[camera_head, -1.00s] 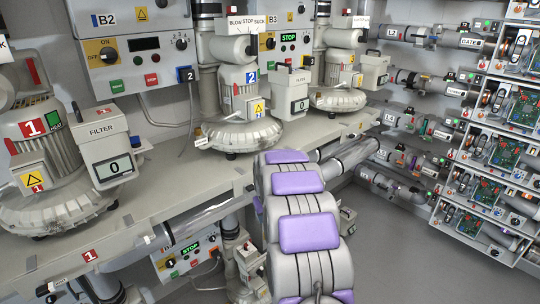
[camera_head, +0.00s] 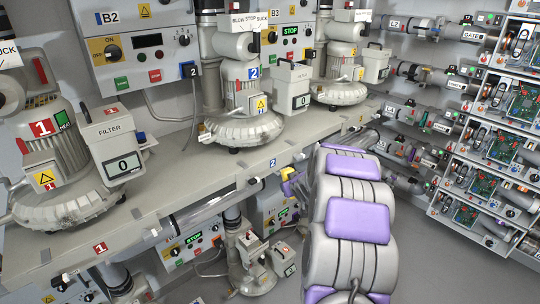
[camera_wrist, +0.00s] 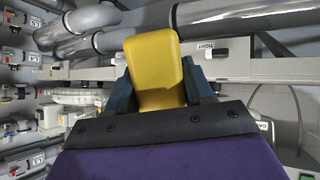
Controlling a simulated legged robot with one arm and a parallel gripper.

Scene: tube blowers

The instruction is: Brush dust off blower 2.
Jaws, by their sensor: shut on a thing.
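Blower 2 (camera_head: 242,129), a grey motor on a round snail-shaped housing with a blue 2 label, stands upright on the bench in the head view. Its housing looks pale with some mottling; I cannot tell how much is dust. My gripper (camera_wrist: 159,85) is shut on a yellow handle (camera_wrist: 155,62) in the wrist view. A bit of this yellow also shows in the head view (camera_head: 288,187), below and right of blower 2, near the bench's front edge and apart from the blower. No bristles show, and my arm hides much of the gripper in the head view.
Blower 1 (camera_head: 45,150) with its filter box (camera_head: 118,150) stands left on the bench (camera_head: 190,185). Blower 3 (camera_head: 340,88) and a filter box (camera_head: 291,88) stand to the right. Pipes and racks of circuit boards (camera_head: 500,135) line the right. The floor (camera_head: 430,250) there is clear.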

